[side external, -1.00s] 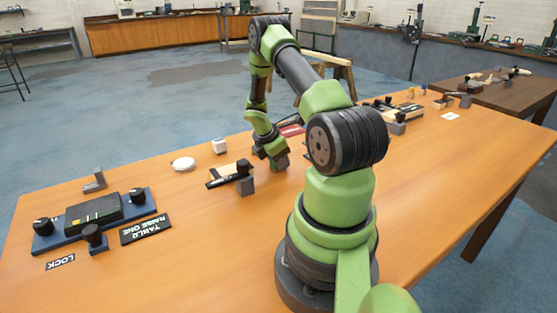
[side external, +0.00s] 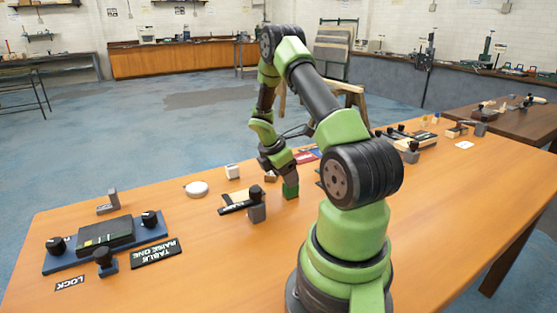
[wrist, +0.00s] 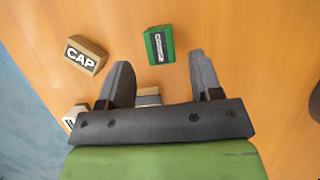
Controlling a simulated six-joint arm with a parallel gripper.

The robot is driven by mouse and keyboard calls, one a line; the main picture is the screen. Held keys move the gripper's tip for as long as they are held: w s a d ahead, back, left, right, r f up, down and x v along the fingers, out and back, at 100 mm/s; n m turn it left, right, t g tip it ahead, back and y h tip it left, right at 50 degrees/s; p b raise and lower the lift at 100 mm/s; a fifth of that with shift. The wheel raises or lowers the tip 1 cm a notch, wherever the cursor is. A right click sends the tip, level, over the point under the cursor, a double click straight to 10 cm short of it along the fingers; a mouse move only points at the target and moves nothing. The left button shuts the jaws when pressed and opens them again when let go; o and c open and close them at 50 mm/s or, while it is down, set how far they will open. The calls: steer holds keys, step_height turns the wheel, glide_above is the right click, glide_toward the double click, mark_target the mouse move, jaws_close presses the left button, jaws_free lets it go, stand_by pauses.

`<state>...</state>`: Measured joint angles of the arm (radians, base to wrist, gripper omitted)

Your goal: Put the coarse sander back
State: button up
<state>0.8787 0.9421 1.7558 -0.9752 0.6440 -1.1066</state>
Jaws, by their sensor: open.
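A green block (wrist: 159,44) with a dark, unreadable label lies on the table in the wrist view, just beyond and between my fingertips. In the side view the green block (side external: 291,189) stands on the wooden table directly below my gripper (side external: 285,173). I cannot tell from the label whether it is the coarse sander. In the wrist view my gripper (wrist: 159,59) is open, with nothing held between its fingers. A small wood-and-grey piece (wrist: 148,98) shows between the fingers near the palm, partly hidden by it.
A wooden block labelled CAP (wrist: 85,55) lies left of my fingers. A second labelled block (wrist: 75,116) is partly hidden at lower left. In the side view, a dark-knobbed block (side external: 256,205), white disc (side external: 197,188) and blue fixture (side external: 105,243) lie left. The front table area is clear.

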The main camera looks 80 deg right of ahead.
steer(key=w+a+r+m+t, duration=0.2)
steer(key=w+a+r+m, duration=0.1)
steer(key=a+r, duration=0.55)
steer(key=w+a+r+m+t, duration=0.3)
steer(key=a+r, duration=0.4)
steer(key=r, duration=0.3)
steer(key=s+a+r+m+t+y, duration=0.2)
steer(key=s+a+r+m, duration=0.1)
steer(key=a, duration=0.5)
steer(key=s+a+r+m+t+y, duration=0.3)
steer(key=s+a+r+m, duration=0.1)
steer(key=a, duration=0.5)
steer(key=shift+s+a, duration=0.2)
steer(key=shift+s, duration=0.45)
